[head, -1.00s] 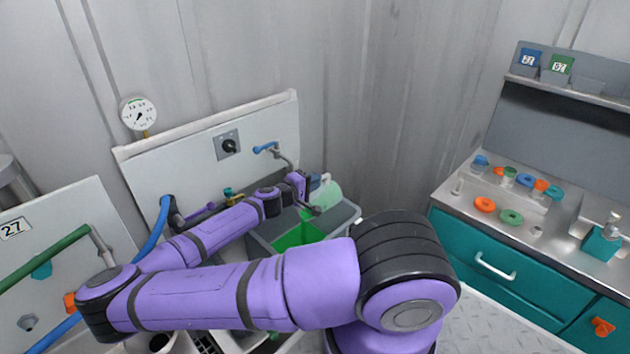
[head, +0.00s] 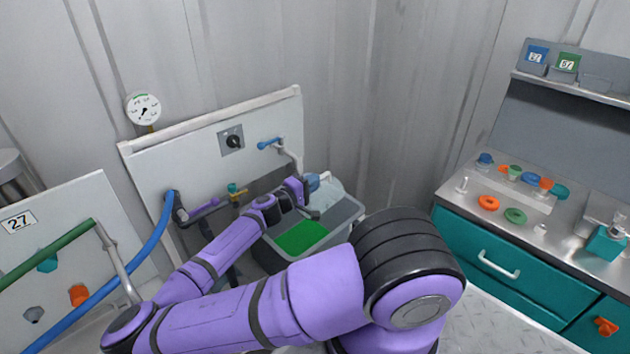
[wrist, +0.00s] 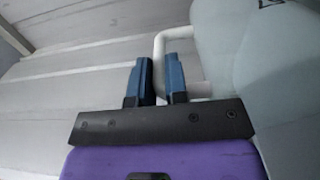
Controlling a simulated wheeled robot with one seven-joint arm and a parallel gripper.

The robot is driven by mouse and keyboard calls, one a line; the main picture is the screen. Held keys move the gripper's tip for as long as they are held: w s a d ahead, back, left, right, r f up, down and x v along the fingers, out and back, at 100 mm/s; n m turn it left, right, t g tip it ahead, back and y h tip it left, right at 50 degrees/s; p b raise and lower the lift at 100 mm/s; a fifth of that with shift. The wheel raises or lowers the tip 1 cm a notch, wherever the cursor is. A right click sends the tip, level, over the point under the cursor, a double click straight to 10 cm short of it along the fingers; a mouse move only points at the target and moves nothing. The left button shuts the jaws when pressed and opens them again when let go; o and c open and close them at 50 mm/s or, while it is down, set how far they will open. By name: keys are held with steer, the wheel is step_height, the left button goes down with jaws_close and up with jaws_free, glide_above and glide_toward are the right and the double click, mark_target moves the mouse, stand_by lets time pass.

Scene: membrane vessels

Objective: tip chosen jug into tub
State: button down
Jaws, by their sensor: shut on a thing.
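A pale, translucent jug (head: 329,194) is over the back right part of the grey tub (head: 349,226). It looks tilted in the head view. A bright green area (head: 300,237) shows inside the tub. My gripper (head: 312,183) is shut on the jug's handle. In the wrist view the blue fingers of my gripper (wrist: 161,82) are around the white handle (wrist: 172,37), with the cloudy jug body (wrist: 270,90) close on the right. The jug's mouth is hidden, and I cannot tell whether liquid is leaving it.
A white panel with a blue-handled tap (head: 270,143) stands behind the tub. A blue hose (head: 140,262) runs on the left. A teal cabinet (head: 480,275) stands at right, with small coloured parts on its top. Corrugated walls close in the back corner.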

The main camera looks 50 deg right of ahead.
steer(key=shift+a, duration=0.25)
stand_by(0.4)
steer(key=shift+a+r+h, duration=0.1)
steer(key=shift+a+h, duration=0.95)
steer(key=shift+h, duration=0.05)
steer(key=shift+a, duration=0.1)
steer(key=shift+w+a+h, duration=0.15)
steer(key=shift+a+h, duration=0.85)
steer(key=shift+a, duration=0.05)
stand_by(1.4)
steer(key=d+y, duration=0.2)
steer(key=d+r+y, duration=0.1)
steer(key=d+y, duration=0.1)
steer(key=d, duration=0.1)
steer(key=d+y, duration=0.2)
steer(key=shift+s+d+r, duration=0.25)
steer(key=shift+d+r, duration=0.05)
steer(key=shift+r, duration=0.05)
steer(key=shift+s+d+r+y, duration=0.1)
steer(key=shift+d+r+y, duration=0.15)
steer(key=shift+d+y, duration=0.85)
steer(key=shift+d+r+y, duration=0.3)
steer(key=shift+d+y, duration=0.6)
steer(key=shift+d, duration=0.35)
steer(key=shift+s+d+r+y, duration=0.1)
steer(key=shift+d+r+y, duration=0.15)
steer(key=shift+d+y, duration=0.85)
